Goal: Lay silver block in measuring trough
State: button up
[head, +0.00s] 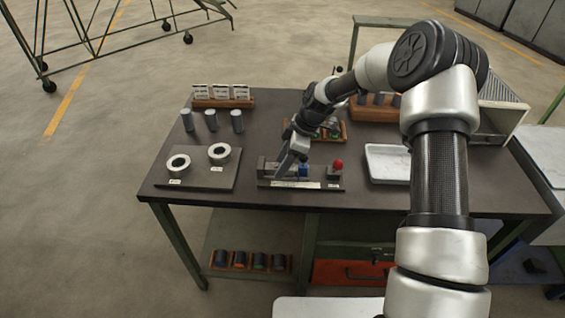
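The measuring trough appears to be the low grey fixture (318,184) at the front middle of the dark table, with a blue part (304,170) and a red knob (337,164) at its right end. My gripper (283,169) points down over the left half of this fixture. The view is too small to show whether its fingers are apart or hold anything. I cannot make out a silver block for certain. Three grey upright cylinders (211,119) stand at the back left of the table. My gripper and wrist hide part of the fixture.
A dark plate (205,182) with two silver rings lies to the left. White cards (221,92) stand behind the cylinders. A wooden rack (341,133) stands behind the fixture, and a white tray (386,176) lies right of it. My arm covers the table's right part.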

jog(key=shift+s, duration=0.1)
jog(key=v, duration=1.7)
jog(key=shift+r, duration=0.25)
jog(key=s+d+r+m+t+h+p, duration=0.1)
jog(key=s+d+r+m, duration=0.2)
jog(key=s+r+m, duration=0.3)
jog(key=s+d+r+m+t+h+p, duration=0.2)
jog(key=s+r+m, duration=0.3)
jog(key=s, duration=0.9)
jog(key=s+d+r+m+t+h+p, duration=0.1)
jog(key=s+d+r+m, duration=0.3)
jog(key=s, duration=0.7)
notch_tip(320, 180, up, 4)
jog(key=m+t, duration=0.1)
jog(key=m, duration=0.1)
jog(key=shift+d+f+m+h+p, duration=0.2)
jog(key=shift+m+h+p, duration=0.1)
jog(key=shift+p, duration=0.1)
